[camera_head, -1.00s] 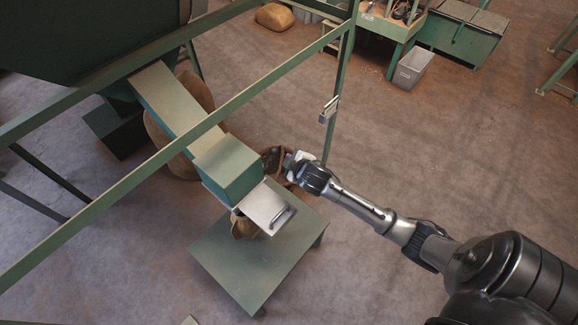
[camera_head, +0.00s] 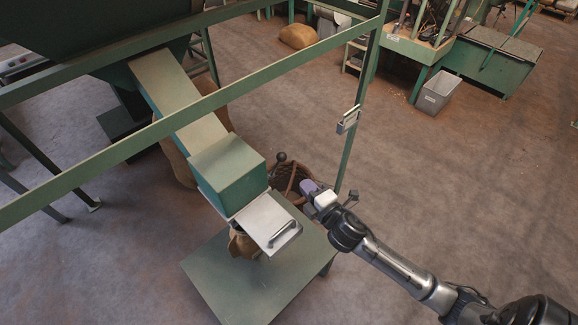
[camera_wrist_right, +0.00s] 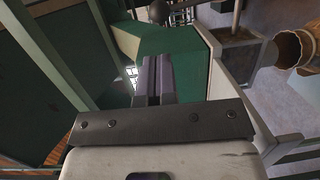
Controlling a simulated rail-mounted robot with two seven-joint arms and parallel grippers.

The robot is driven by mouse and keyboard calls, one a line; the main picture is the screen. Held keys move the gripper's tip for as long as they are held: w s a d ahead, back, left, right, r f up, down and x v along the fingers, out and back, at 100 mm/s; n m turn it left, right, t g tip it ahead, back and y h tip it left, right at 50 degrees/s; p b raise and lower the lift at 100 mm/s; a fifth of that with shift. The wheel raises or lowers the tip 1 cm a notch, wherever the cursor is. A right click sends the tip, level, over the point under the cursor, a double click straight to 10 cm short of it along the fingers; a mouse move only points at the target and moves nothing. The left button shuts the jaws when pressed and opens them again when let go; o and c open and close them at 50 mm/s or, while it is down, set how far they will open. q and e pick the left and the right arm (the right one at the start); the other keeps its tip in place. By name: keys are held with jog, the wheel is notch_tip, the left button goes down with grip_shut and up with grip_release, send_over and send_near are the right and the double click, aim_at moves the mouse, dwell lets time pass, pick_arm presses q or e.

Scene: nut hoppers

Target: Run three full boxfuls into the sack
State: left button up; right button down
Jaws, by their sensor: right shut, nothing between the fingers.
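A green box (camera_head: 229,172) sits at the low end of a sloping chute (camera_head: 180,95). A flat metal slide plate (camera_head: 262,220) with a bar handle (camera_head: 285,233) sticks out from under its front. The brown sack (camera_head: 243,245) hangs below the plate, mostly hidden by it. A dark ball knob (camera_head: 281,157) shows just behind the box. My right gripper (camera_head: 307,187) is right of the box, shut and empty, apart from knob and handle. Its closed fingers (camera_wrist_right: 158,78) show in the right wrist view, with green metal beyond them. My left gripper is out of view.
A green table (camera_head: 235,285) stands under the sack. A wicker basket (camera_head: 291,178) is behind the gripper. A green frame rail (camera_head: 120,150) crosses above the chute, and a post (camera_head: 358,130) rises behind my right gripper.

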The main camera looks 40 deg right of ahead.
aim_at(284, 160)
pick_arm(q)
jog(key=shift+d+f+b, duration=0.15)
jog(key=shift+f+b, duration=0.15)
pick_arm(e)
jog(key=w, duration=0.6)
jog(key=w+d, duration=0.1)
jog(key=w, duration=0.2)
jog(key=shift+w+f, duration=0.3)
jog(key=shift+w, duration=0.1)
jog(key=shift+d, duration=0.1)
